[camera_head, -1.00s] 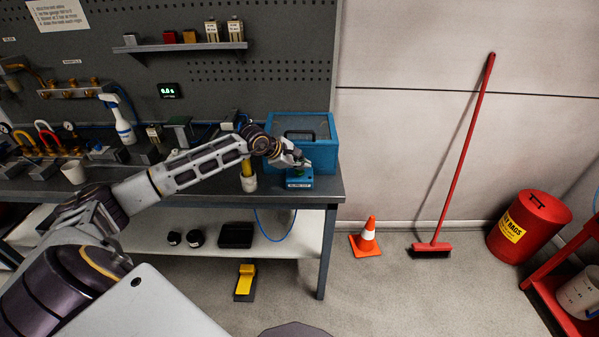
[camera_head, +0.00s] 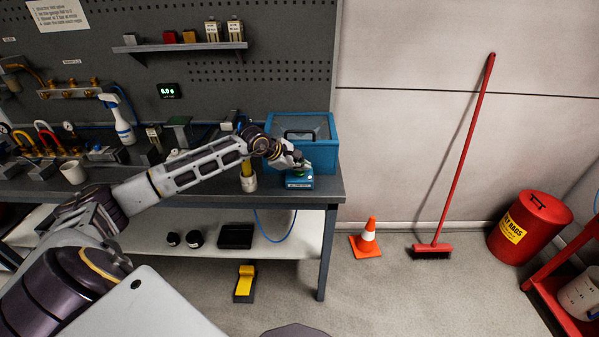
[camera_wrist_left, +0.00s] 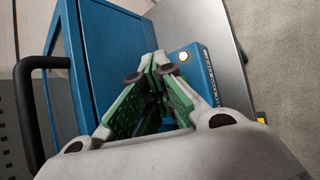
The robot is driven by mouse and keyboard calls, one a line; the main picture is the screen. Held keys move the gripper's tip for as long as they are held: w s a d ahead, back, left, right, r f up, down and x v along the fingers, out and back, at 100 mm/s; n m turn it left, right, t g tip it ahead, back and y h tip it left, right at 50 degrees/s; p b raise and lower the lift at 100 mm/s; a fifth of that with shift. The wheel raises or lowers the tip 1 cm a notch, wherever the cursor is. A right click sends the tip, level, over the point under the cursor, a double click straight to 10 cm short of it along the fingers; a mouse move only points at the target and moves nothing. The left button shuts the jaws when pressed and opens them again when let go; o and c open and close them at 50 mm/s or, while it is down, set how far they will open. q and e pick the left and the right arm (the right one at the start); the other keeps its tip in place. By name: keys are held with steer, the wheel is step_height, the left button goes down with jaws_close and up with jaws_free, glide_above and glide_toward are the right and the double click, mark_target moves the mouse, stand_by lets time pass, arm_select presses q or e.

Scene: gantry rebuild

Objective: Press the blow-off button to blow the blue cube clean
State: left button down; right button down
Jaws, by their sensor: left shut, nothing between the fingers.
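A small blue button box (camera_head: 300,183) with a label on its front stands at the bench's right front corner. In the left wrist view the button box (camera_wrist_left: 203,72) lies just beyond my fingertips, with a bright round lamp (camera_wrist_left: 183,56) on its top. My left gripper (camera_head: 304,166) is shut and empty, fingers pointing down at the top of the box. It also shows in the left wrist view (camera_wrist_left: 160,64); its green-padded fingers hide part of the box top, and I cannot tell whether they touch the button. I cannot make out the blue cube. My right gripper is not in view.
A blue cabinet (camera_head: 325,157) with a dark handle stands right behind the button box. An orange cone (camera_head: 368,240), red broom (camera_head: 463,150) and red bin (camera_head: 530,228) stand on the floor to the right.

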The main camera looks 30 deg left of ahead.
mark_target(301, 173)
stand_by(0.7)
arm_select(q)
steer(key=shift+r, duration=0.8)
steer(key=shift+r, duration=0.15)
steer(key=shift+r+p, duration=1.05)
steer(key=shift+r, duration=1.35)
